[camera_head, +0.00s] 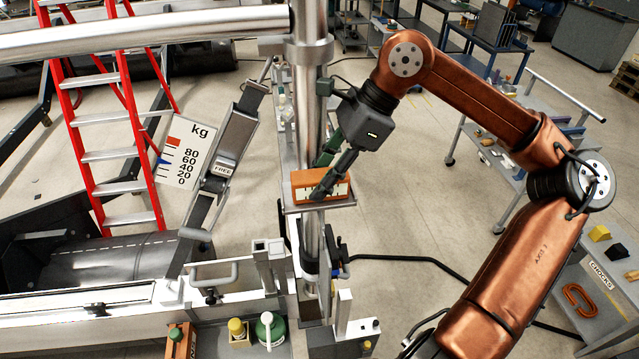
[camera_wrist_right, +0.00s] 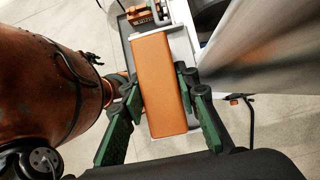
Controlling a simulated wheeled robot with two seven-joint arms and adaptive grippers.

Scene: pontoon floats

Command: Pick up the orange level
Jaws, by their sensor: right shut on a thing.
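The orange level (camera_head: 305,182) is a block-shaped body with pale markings on its front side, by the vertical steel post. It is over a small grey plate (camera_head: 338,204); I cannot tell whether it touches it. My right gripper (camera_head: 322,190) comes down on it from above and is shut on it. In the right wrist view the level (camera_wrist_right: 158,75) lies between the green-and-black fingers of my right gripper (camera_wrist_right: 160,90), one on each side. My left gripper is not in view.
The steel post (camera_head: 312,110) stands close beside the level. A grey cart (camera_head: 590,275) is at the right.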

